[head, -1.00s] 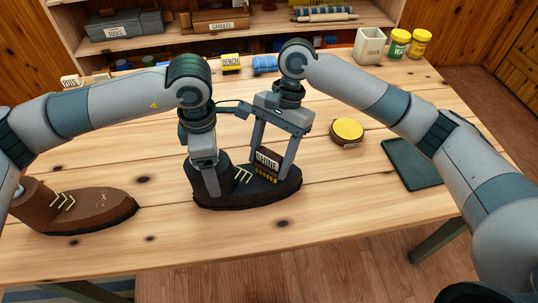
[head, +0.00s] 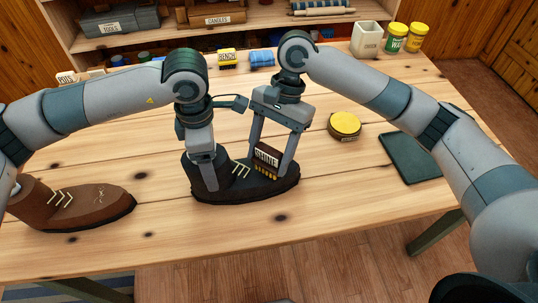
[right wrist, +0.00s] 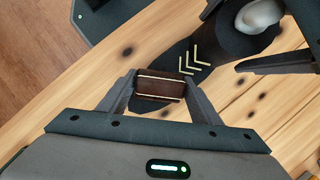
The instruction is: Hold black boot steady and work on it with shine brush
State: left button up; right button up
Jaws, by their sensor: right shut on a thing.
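The black boot (head: 226,193) stands on the table with its toe to the right; it also shows in the right wrist view (right wrist: 213,52). My left gripper (head: 209,182) is at the boot's shaft, with one finger along the near side; the other finger is hidden in the head view, so its grip is unclear. My right gripper (head: 270,166) is shut on the shine brush (head: 266,158), a dark block with a label and yellowish bristles. The brush is over the boot's toe and appears to touch it. In the right wrist view the brush (right wrist: 158,88) sits between both fingers.
A brown boot (head: 85,209) stands at the left. A round yellow-topped tin (head: 344,125) and a dark green flat pad (head: 411,157) lie to the right. The front table edge is clear.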

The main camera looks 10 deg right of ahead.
jog(key=shift+r, duration=2.65)
jog(key=shift+r, duration=1.5)
pick_arm(q)
jog(key=o, duration=0.7)
jog(key=shift+c, duration=0.2)
jog(key=shift+r, duration=0.1)
jog(key=shift+r+p, duration=1.5)
jog(key=shift+r, duration=2.9)
pick_arm(e)
jog(key=shift+r, duration=1.45)
pick_arm(q)
jog(key=shift+r, duration=0.1)
